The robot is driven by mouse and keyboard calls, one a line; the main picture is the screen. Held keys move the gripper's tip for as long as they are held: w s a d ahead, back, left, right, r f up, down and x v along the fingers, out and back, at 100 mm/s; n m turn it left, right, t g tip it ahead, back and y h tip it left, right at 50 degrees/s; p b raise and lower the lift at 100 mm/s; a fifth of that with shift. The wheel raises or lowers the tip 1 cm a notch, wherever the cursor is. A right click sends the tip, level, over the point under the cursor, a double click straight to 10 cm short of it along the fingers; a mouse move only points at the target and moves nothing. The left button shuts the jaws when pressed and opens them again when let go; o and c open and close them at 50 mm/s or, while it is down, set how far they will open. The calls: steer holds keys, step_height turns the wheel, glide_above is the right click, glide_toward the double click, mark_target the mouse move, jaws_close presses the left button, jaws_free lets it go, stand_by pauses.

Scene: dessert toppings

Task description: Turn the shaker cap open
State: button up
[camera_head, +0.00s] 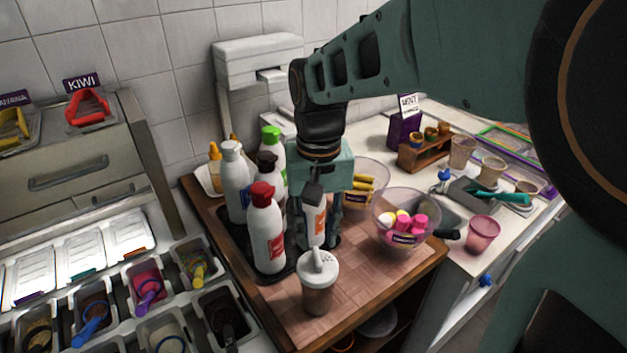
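The shaker (317,292) stands upright near the front of the wooden board. It has a clear body with brown contents and a white cap (322,267) with small holes. A pale raised piece sticks up from the cap's top. My gripper (318,238) points down just behind and above the shaker, apart from the cap as far as I can see. Its two fingers are spread. A white bottle with an orange label (314,222) shows between the fingers; I cannot tell whether they touch it. The gripper's left finger hides part of the bottles behind.
White bottles with red (265,228), dark and green caps crowd the black tray left of my gripper. A clear bowl (404,222) of pink and yellow pieces stands to the right. Topping bins (150,288) lie at left. The board right of the shaker is clear.

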mark_target(318, 255)
step_height(318, 255, up, 7)
stand_by(0.3)
steer(key=shift+r, duration=0.1)
steer(key=shift+c, duration=0.2)
